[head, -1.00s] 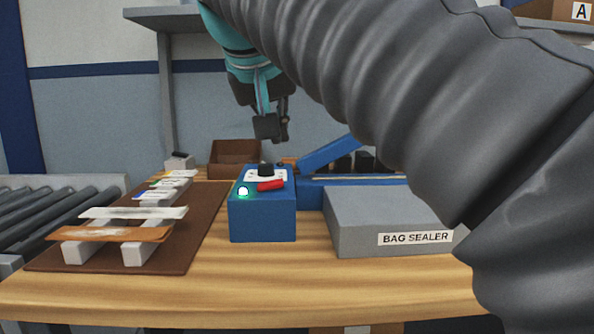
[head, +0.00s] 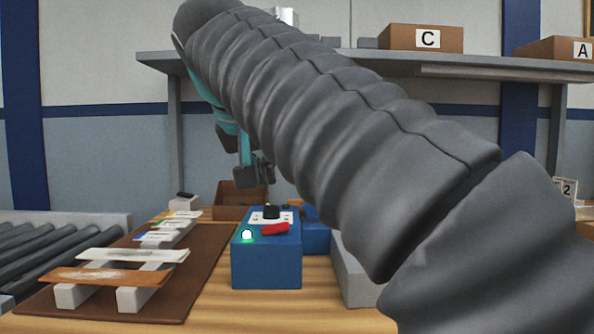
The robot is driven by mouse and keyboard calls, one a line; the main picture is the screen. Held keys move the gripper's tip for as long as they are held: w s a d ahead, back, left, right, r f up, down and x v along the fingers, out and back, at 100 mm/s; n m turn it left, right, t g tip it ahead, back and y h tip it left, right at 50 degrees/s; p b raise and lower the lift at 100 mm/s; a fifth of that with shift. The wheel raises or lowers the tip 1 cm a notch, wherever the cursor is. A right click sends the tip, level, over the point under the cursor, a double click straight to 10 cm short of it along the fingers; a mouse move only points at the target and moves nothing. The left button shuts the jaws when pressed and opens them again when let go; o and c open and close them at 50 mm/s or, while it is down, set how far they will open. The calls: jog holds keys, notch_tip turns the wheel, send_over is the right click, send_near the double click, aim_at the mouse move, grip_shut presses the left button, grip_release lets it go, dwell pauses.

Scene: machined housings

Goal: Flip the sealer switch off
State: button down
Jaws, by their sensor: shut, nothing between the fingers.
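The sealer's blue control box (head: 267,265) stands on the wooden table in the head view. Its top carries a white panel with a black knob (head: 271,211), a red switch lever (head: 275,229) and a green lamp (head: 247,236), which is lit. My gripper (head: 256,183) is shut and empty, in the air above and behind the box, pointing down. It is apart from the switch. The grey body of the bag sealer (head: 352,273) is mostly hidden behind my arm.
A brown mat (head: 205,262) with racks holding flat pouches lies left of the box. A brown bin (head: 238,202) stands behind it. A roller conveyor (head: 50,250) is at far left. A grey shelf (head: 480,66) with boxes spans the back.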

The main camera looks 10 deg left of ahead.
aim_at(275, 229)
jog(key=b+x, duration=0.1)
jog(key=x, duration=0.4)
jog(key=shift+w+d+f, duration=0.1)
jog(key=f, duration=0.1)
jog(key=f+b, duration=0.1)
jog(key=f, duration=0.1)
jog(key=shift+w+d+f, duration=0.1)
jog(key=shift+w+d, duration=0.15)
jog(key=shift+d+f+b, duration=0.1)
jog(key=shift+f+b, duration=0.3)
jog(key=shift+f, duration=0.1)
